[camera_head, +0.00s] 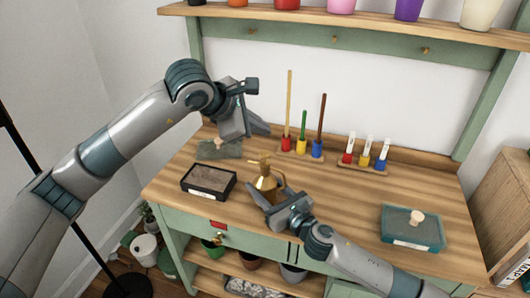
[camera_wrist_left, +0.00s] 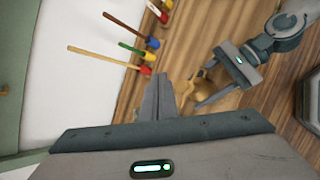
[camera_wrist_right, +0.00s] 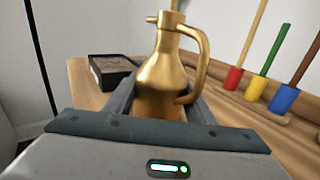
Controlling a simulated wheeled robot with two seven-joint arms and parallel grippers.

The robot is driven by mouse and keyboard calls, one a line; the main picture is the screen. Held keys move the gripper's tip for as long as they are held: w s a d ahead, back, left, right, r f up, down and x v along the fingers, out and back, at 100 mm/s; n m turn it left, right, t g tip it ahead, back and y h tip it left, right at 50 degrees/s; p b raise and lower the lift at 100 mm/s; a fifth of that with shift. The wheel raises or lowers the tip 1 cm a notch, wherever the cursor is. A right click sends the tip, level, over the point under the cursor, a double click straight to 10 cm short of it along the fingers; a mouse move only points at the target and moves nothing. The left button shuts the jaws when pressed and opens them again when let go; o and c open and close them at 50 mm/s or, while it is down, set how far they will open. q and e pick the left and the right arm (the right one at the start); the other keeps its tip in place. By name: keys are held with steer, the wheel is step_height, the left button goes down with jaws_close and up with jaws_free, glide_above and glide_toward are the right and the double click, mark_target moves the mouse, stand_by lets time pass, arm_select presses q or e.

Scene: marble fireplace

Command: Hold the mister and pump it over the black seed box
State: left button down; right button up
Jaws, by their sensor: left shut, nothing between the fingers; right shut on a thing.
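The mister is a gold metal bottle (camera_head: 266,184) with a side handle and a top nozzle, near the front middle of the bench. My right gripper (camera_head: 264,194) is shut on its body. In the right wrist view the mister (camera_wrist_right: 160,85) stands upright between the fingers; its base is hidden, so I cannot tell if it touches the bench. The black seed box (camera_head: 208,192) is open, dark soil inside, just left of the mister; it also shows in the right wrist view (camera_wrist_right: 111,71). My left gripper (camera_head: 262,130) is shut and empty, above the bench behind the mister.
A clear lid with a knob (camera_head: 219,149) lies behind the seed box. A teal lidded box (camera_head: 412,228) sits at the right. Coloured tools in a rack (camera_head: 302,148) and small bottles in a stand (camera_head: 364,159) line the back. The bench centre right is clear.

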mark_target(267, 151)
arm_select(q)
steer(key=shift+f, duration=1.85)
steer(key=shift+f, duration=1.35)
stand_by(2.0)
steer(key=shift+r, duration=1.35)
steer(key=shift+r, duration=2.5)
